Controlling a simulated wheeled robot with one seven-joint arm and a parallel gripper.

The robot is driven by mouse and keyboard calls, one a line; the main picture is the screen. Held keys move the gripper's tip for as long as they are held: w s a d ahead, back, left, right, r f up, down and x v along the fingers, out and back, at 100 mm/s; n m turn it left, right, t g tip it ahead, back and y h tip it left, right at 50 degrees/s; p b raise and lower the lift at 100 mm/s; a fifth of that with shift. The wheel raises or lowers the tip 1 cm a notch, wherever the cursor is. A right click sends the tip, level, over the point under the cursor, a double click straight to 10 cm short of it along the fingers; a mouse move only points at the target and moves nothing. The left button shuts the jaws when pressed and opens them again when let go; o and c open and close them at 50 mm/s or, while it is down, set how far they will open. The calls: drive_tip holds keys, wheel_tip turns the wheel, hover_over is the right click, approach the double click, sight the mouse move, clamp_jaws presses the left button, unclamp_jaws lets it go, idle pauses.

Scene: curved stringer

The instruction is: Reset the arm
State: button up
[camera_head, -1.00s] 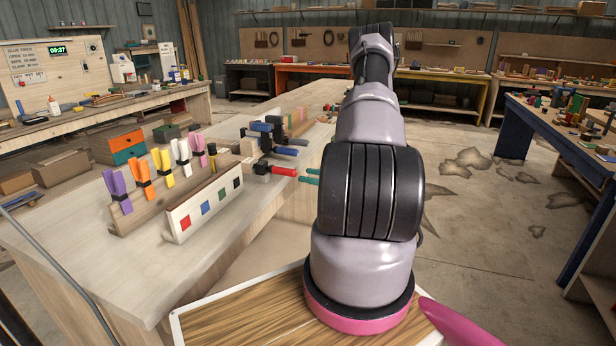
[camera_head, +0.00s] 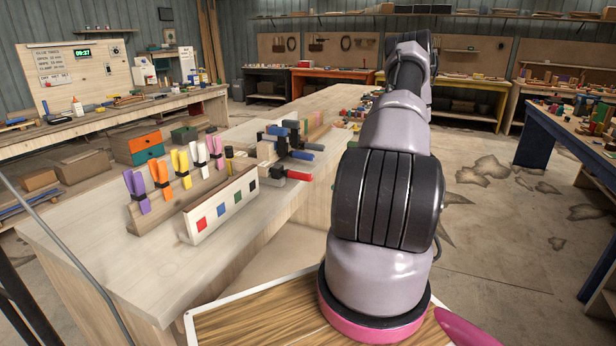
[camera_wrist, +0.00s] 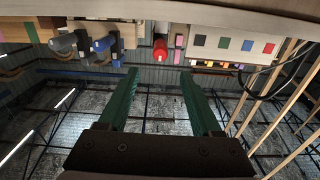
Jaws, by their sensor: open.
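My arm rises in the middle of the head view and reaches away over the workbench's right side. It hides my gripper there. In the wrist view my gripper (camera_wrist: 160,75) shows two green fingers held wide apart, with nothing between them. A red clamp handle (camera_wrist: 160,50) shows just beyond the gap, apart from the fingers. It also shows in the head view (camera_head: 298,176).
The pale workbench (camera_head: 140,268) holds coloured clips (camera_head: 160,174), a white board with coloured squares (camera_head: 222,208) and bar clamps (camera_head: 284,145). A blue bench (camera_head: 545,150) stands to the right. The floor between is clear.

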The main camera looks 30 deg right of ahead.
drive_tip(key=shift+r, duration=0.1)
drive_tip(key=s+a+r+n+g+y, duration=0.1)
drive_tip(key=s+a+r+n+g, duration=0.1)
drive_tip(key=a+r+n+g, duration=1)
drive_tip(key=s+a+r+n+g, duration=0.15)
drive_tip(key=a+r+n, duration=0.6)
drive_tip(key=n, duration=1.05)
drive_tip(key=s+a+r+n+t+h, duration=0.2)
drive_tip(key=s+r+n+h, duration=0.3)
drive_tip(key=n, duration=1)
drive_tip(key=s+a+r+n+t+h, duration=0.3)
drive_tip(key=r+n, duration=0.7)
drive_tip(key=n, duration=0.5)
drive_tip(key=s+t+h, duration=0.1)
drive_tip(key=s+h, duration=0.1)
drive_tip(key=s, duration=0.1)
drive_tip(key=shift+a+r+n, duration=0.3)
drive_tip(key=shift+a+r, duration=0.05)
drive_tip(key=shift+r, duration=0.05)
drive_tip(key=shift+t, duration=0.25)
